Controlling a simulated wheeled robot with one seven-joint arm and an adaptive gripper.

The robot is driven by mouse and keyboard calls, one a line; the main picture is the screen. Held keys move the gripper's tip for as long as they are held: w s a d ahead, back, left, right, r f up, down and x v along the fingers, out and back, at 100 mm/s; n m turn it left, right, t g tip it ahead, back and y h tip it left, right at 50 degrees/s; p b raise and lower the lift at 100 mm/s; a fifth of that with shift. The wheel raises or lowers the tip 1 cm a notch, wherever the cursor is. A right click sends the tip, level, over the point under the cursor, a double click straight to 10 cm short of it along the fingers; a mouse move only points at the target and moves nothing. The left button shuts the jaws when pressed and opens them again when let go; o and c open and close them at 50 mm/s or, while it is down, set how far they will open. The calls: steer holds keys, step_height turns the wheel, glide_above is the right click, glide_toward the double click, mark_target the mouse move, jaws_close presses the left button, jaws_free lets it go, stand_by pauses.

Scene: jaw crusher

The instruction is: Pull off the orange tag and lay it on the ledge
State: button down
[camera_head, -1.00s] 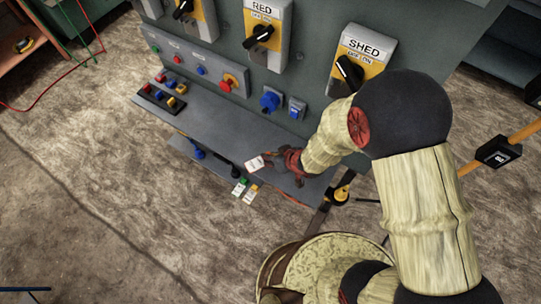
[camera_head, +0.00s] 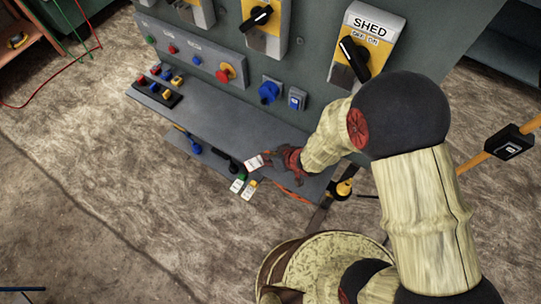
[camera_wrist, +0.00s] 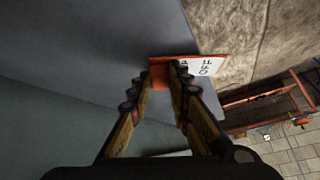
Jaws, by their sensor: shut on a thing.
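My gripper (camera_head: 274,158) is shut on the orange tag with a white printed face. In the head view the tag's white face (camera_head: 254,162) shows at the fingertips, near the front edge of the grey ledge (camera_head: 215,122). In the wrist view my fingertips (camera_wrist: 163,70) pinch the orange tag (camera_wrist: 191,63), whose white face with black letters points right. Behind it is the grey ledge surface (camera_wrist: 110,45). The tag looks apart from any switch. I cannot tell whether it touches the ledge.
A black button box (camera_head: 160,93) stands on the ledge's left part. A lower strip holds a blue-handled item (camera_head: 196,148) and a black handle (camera_head: 222,156). The SHED switch (camera_head: 357,47) is above. The ledge's middle is clear.

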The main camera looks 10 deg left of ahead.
steer(key=shift+f, duration=0.4)
steer(key=c, duration=1.6)
jaws_free()
steer(key=shift+r, duration=0.1)
steer(key=v, duration=1.1)
steer(key=shift+s+d+r, duration=0.15)
steer(key=shift+d+r, duration=0.1)
steer(key=shift+r, duration=0.05)
